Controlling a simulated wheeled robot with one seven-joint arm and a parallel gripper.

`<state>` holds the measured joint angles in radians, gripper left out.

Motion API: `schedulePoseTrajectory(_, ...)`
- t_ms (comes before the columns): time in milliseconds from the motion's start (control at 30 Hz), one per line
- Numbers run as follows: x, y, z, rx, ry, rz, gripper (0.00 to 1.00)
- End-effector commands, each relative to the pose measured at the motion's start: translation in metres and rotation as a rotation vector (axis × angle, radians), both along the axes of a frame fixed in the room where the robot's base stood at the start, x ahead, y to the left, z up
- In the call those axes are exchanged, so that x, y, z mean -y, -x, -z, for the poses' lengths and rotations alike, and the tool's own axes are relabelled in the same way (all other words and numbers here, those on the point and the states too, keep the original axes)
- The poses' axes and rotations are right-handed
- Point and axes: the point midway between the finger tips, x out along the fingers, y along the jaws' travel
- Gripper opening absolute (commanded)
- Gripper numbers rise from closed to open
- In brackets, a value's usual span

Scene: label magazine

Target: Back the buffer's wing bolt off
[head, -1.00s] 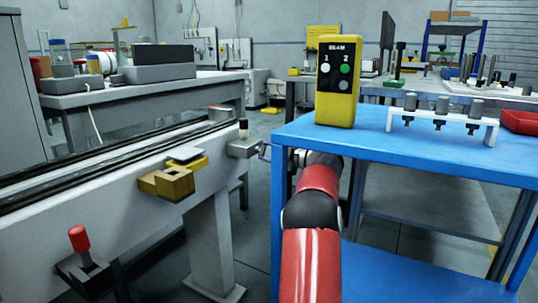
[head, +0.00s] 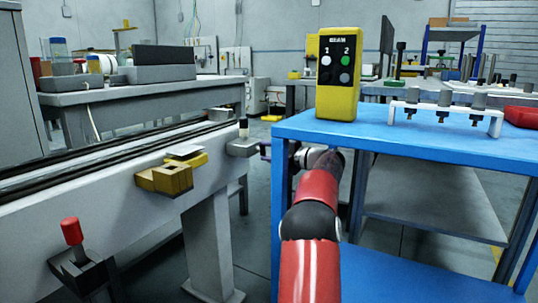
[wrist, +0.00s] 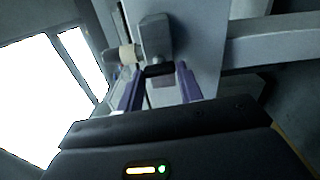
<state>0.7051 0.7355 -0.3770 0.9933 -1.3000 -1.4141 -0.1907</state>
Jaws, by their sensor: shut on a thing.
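A dark flat bar, apparently the wing bolt (wrist: 158,70), lies between the purple fingertips. My gripper (wrist: 159,74) is shut on it; its fingers also show small beside the block in the head view (head: 265,150). The bolt's shank is hidden.
A blue table (head: 400,140) stands close to the right of my arm, with a yellow button box (head: 338,75) and a white rack (head: 445,114) on it. A yellow bracket (head: 166,176) and a red-knobbed lever (head: 71,231) stick out from the rail's side.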

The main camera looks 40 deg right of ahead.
Motion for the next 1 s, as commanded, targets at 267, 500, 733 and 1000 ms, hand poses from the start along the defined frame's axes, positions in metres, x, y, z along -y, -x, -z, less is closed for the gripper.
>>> schedulePoseTrajectory(267,-0.0003,0.0,0.0015,0.005,0.017,-0.002,0.14)
schedulePoseTrajectory(500,-0.0003,0.0,0.0016,0.004,0.017,-0.003,0.14)
schedulePoseTrajectory(733,-0.0002,0.0,0.0011,0.005,0.017,-0.002,0.58)
schedulePoseTrajectory(1000,0.0016,0.0033,0.0004,0.006,0.016,0.0,0.58)
